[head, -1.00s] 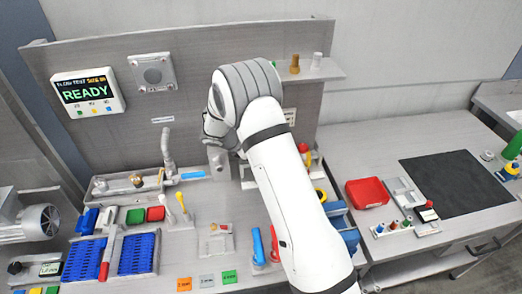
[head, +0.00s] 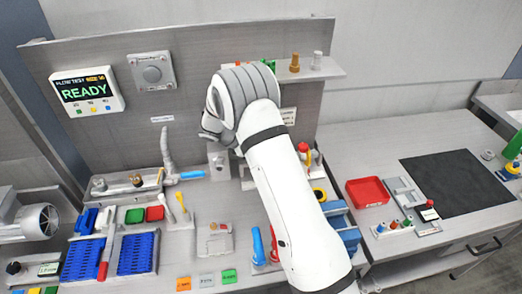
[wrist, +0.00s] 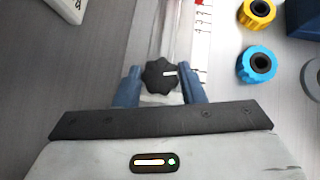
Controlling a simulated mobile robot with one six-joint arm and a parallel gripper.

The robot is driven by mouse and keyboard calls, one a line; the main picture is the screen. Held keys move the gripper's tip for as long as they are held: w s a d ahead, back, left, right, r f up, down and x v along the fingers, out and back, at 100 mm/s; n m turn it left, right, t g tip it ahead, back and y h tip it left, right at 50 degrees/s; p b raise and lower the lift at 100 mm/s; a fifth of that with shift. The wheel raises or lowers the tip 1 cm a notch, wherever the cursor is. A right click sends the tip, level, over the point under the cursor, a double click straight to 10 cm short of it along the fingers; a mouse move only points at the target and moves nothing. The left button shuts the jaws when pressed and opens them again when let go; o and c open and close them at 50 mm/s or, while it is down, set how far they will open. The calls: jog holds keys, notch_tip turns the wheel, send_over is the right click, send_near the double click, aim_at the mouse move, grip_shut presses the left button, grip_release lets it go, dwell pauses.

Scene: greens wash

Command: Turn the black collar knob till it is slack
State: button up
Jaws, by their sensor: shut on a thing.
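The black collar knob (wrist: 157,78) is a lobed knob with a white mark on its right side, in the middle of the wrist view. My gripper (wrist: 161,71) has its two blue fingers on either side of the knob and is shut on it. Behind the knob is a pale upright column, with a scale of red marks and numbers (wrist: 202,45) along its right side. In the head view my white arm covers the knob and the fingertips.
A yellow ring (wrist: 257,13) and a blue ring (wrist: 257,64) lie to the right in the wrist view. In the head view, a red tray (head: 367,192) and a black mat (head: 455,182) are right of my arm. A tap and blue racks (head: 138,254) are on the left.

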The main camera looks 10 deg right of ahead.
jog(key=o, duration=1)
jog(key=b+v, duration=0.2)
jog(key=v, duration=0.6)
